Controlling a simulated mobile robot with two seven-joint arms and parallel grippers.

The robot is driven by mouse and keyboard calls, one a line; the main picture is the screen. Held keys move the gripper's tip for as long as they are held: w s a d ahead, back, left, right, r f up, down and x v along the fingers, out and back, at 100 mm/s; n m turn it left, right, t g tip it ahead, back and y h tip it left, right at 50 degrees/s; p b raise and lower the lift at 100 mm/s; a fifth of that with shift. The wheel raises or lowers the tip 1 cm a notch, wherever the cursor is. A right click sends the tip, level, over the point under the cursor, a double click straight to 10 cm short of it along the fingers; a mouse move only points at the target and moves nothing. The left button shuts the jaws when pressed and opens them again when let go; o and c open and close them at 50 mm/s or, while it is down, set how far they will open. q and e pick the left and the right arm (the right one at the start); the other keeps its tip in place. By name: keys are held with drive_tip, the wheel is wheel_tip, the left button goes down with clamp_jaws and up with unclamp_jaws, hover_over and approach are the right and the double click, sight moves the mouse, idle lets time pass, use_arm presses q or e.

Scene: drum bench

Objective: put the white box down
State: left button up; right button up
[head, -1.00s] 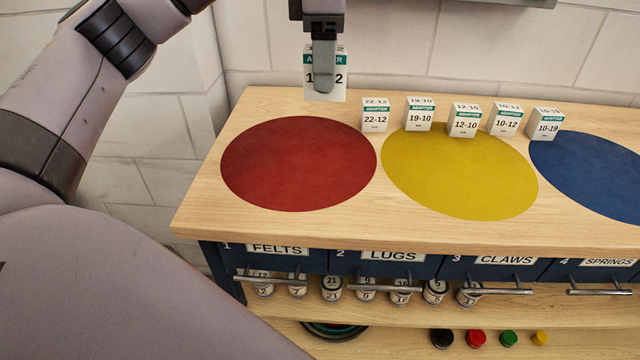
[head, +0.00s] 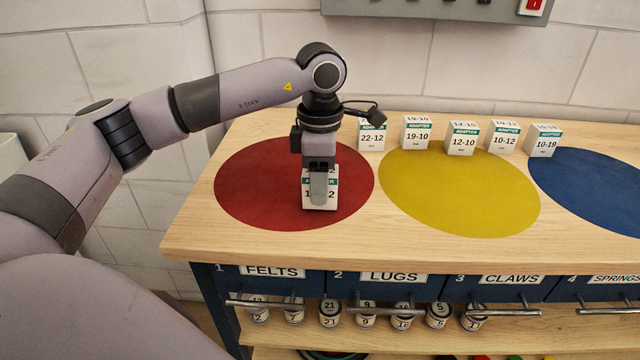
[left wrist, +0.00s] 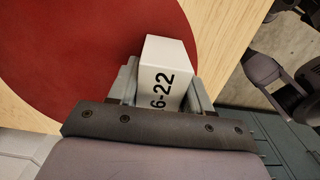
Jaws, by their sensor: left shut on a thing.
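The white box (head: 329,200) with a green band and black print is between the fingers of my left gripper (head: 318,188), over the red disc (head: 250,195) in the head view. My left gripper is shut on it. In the left wrist view the white box (left wrist: 165,65) sits between the two fingers, with "6-22" readable on its top, and the red disc (left wrist: 75,45) lies behind it. The box is upright. I cannot tell whether its base touches the disc. The gripper hides part of its front. My right gripper is not in view.
Several similar white adapter boxes (head: 461,139) stand in a row at the back. A yellow disc (head: 455,190) and a blue disc (head: 600,185) lie to the right on the wooden bench top (head: 400,247). Labelled drawers (head: 390,285) are below the front edge.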

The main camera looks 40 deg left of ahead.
use_arm(q)
drive_tip(key=shift+f, duration=0.45)
drive_tip(key=shift+f, duration=0.2)
drive_tip(key=o, duration=1.1)
drive_tip(key=shift+r, duration=0.1)
drive_tip(key=shift+r, duration=0.2)
wheel_tip(320, 180, up, 12)
drive_tip(key=shift+f, duration=0.1)
